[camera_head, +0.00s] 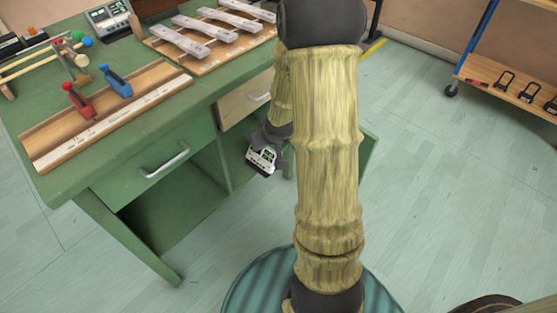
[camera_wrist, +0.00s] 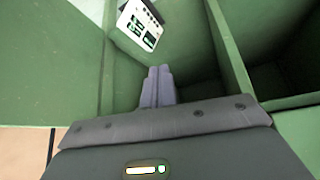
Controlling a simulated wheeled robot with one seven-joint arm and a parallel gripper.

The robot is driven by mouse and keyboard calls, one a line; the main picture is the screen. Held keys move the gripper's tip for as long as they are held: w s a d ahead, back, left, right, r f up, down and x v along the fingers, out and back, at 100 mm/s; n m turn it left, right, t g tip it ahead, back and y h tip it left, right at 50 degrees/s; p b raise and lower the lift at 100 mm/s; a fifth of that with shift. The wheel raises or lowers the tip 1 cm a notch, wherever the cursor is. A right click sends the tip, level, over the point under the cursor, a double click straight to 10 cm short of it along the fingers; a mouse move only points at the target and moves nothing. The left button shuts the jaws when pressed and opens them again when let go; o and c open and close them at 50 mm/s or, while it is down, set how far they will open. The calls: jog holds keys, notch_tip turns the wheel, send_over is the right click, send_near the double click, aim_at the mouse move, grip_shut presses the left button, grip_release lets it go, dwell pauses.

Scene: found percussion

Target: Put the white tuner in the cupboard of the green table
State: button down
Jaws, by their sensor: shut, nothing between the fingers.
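The white tuner (camera_head: 262,158), with dark display windows, shows in the head view below the wooden drawer of the green table (camera_head: 140,150). In the wrist view the tuner (camera_wrist: 138,26) lies tilted against a green surface, beyond my fingertips and apart from them. My gripper (camera_wrist: 158,72) is shut and empty, its fingers pointing toward green panels of the table. In the head view my gripper (camera_head: 274,140) is at the table's front, close to the tuner and partly hidden by my arm. The open cupboard (camera_head: 175,205) is under the green drawer; I cannot tell whether the tuner is inside a compartment.
On the tabletop are a wooden rail (camera_head: 110,115) with red and blue clamps, metal bars (camera_head: 180,40) and a grey device (camera_head: 108,18). A green divider (camera_wrist: 228,50) stands right of my fingers. A wheeled wooden cart (camera_head: 500,80) is at right.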

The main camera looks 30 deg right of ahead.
jog(key=s+a+r+g+p, duration=0.2)
jog(key=s+a+r, duration=0.3)
jog(key=s+r, duration=0.1)
jog(key=s+a+r+g+p, duration=0.1)
jog(key=s+a+r+g, duration=0.1)
jog(key=s+a+r, duration=0.3)
jog(key=s+r, duration=0.1)
jog(key=s, duration=0.3)
jog(key=shift+s+a+p, duration=0.2)
jog(key=shift+a+p, duration=0.1)
jog(key=shift+p, duration=0.05)
jog(key=shift+r, duration=0.1)
